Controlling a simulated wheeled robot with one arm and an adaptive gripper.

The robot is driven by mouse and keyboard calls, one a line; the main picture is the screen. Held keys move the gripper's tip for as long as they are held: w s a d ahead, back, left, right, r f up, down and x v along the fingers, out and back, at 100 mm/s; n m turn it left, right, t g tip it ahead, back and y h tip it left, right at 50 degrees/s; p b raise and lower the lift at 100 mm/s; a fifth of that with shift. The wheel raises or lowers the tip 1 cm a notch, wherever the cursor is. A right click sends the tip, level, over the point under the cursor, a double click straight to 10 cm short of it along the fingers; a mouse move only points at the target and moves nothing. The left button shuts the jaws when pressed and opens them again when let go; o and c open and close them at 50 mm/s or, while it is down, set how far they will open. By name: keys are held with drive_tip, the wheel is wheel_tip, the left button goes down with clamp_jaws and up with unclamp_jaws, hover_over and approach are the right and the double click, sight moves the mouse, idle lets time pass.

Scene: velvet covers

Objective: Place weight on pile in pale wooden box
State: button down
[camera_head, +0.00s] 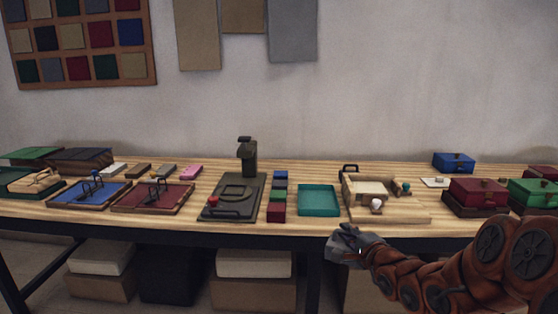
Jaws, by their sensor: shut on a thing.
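A pale wooden box or frame (415,213) lies on the table right of centre. A cream flat piece or pile (368,188) sits inside it; its layers are too small to tell. A white round knob (376,205) and a teal knob (405,189) show at its front and right, and a dark handle (350,168) at its back left. My dark grey gripper (340,246) is in front of the table's front edge, below and left of the box and apart from it in the picture. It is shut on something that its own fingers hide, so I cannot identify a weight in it.
A teal tray (319,213) lies left of the pale box, with a dark press (246,158) farther left. Red (478,184) and green (534,191) boxes crowd the right end. Blue (62,203) and dark red (132,208) trays lie left. Boxes stand under the table.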

wheel_tip(320, 180, up, 13)
drive_tip(key=p, duration=1.1)
drive_tip(key=shift+f, duration=0.2)
drive_tip(key=shift+s, duration=0.1)
